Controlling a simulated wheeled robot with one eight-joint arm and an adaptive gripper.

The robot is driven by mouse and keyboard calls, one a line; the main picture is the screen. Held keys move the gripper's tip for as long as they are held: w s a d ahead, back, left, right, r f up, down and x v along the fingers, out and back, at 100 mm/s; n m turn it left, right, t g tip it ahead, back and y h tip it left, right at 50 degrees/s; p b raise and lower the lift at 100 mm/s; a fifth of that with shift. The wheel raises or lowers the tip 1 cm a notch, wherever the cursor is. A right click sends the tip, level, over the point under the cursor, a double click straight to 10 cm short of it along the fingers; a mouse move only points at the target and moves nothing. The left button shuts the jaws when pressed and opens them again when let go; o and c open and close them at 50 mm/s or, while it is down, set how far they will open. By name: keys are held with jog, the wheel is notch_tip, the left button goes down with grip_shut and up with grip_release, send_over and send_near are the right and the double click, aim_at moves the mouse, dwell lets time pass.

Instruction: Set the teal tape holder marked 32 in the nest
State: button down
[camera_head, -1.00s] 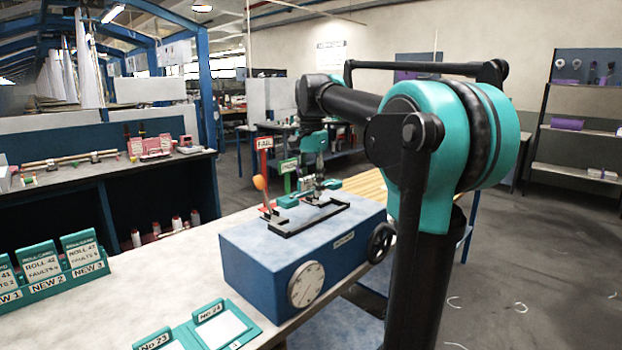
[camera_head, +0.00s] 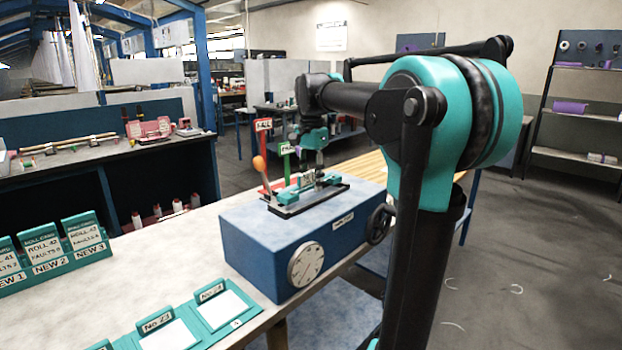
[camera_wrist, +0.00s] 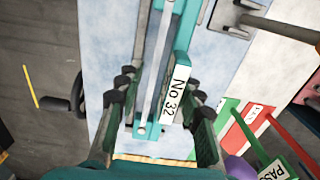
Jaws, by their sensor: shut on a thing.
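The teal tape holder marked No 32 (camera_wrist: 178,92) is between the fingers of my gripper (camera_wrist: 163,112) in the wrist view. In the head view my gripper (camera_head: 318,176) points down over the blue machine box, with the teal holder (camera_head: 289,193) showing on either side of the fingers. The black-framed nest (camera_head: 312,205) lies on the box top under the holder. The holder is lined up along the frame, at or just above it. I cannot tell whether it touches.
An orange-tipped lever (camera_head: 260,164) and red and green signs (camera_head: 264,126) stand close beside the nest. The blue box (camera_head: 255,252) has a dial and black handwheel. Teal card holders (camera_head: 212,305) lie on the bench front; a NEW rack (camera_head: 50,262) stands at left.

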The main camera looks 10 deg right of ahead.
aim_at(311, 185)
jog(key=shift+f, duration=1.05)
dwell(2.4)
jog(key=shift+r, duration=0.25)
jog(key=shift+f, duration=0.2)
dwell(0.4)
jog(key=c, duration=0.9)
grip_release()
notch_tip(311, 185, up, 12)
